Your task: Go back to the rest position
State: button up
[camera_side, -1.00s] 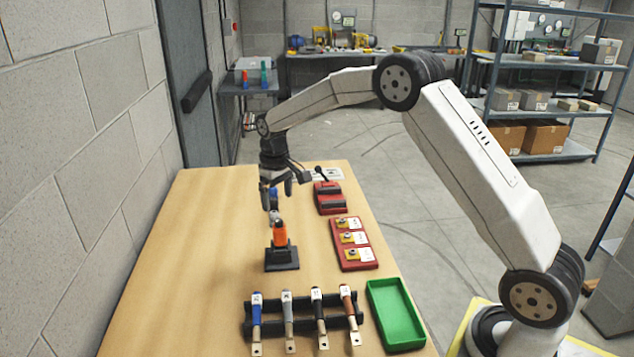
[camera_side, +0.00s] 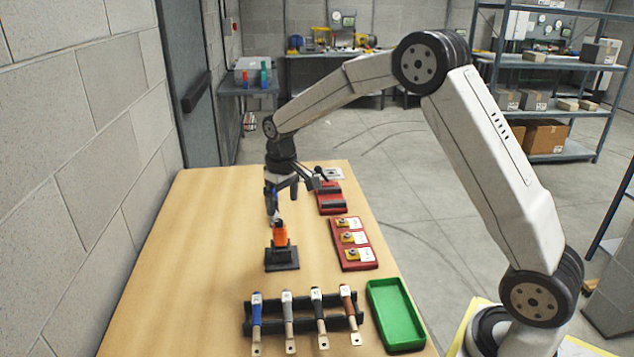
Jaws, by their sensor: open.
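My gripper (camera_side: 279,193) points down over the table, above and behind the black stand (camera_side: 282,257). Its fingers are apart. An orange piece (camera_side: 280,236) stands upright in the black stand, below and apart from my gripper.
A black rack (camera_side: 305,320) with several handled tools lies at the front, beside a green tray (camera_side: 396,315). A red block with several labelled yellow parts (camera_side: 353,244) and another red fixture (camera_side: 330,197) line the right side. The wooden table's (camera_side: 180,270) left side is clear.

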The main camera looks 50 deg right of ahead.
jog(key=s+a+f+t, duration=0.1)
jog(key=s+a, duration=0.2)
jog(key=s, duration=0.8)
jog(key=s+a+f+t, duration=0.1)
jog(key=s+a+f, duration=0.1)
jog(key=s, duration=1)
jog(key=shift+a, duration=0.4)
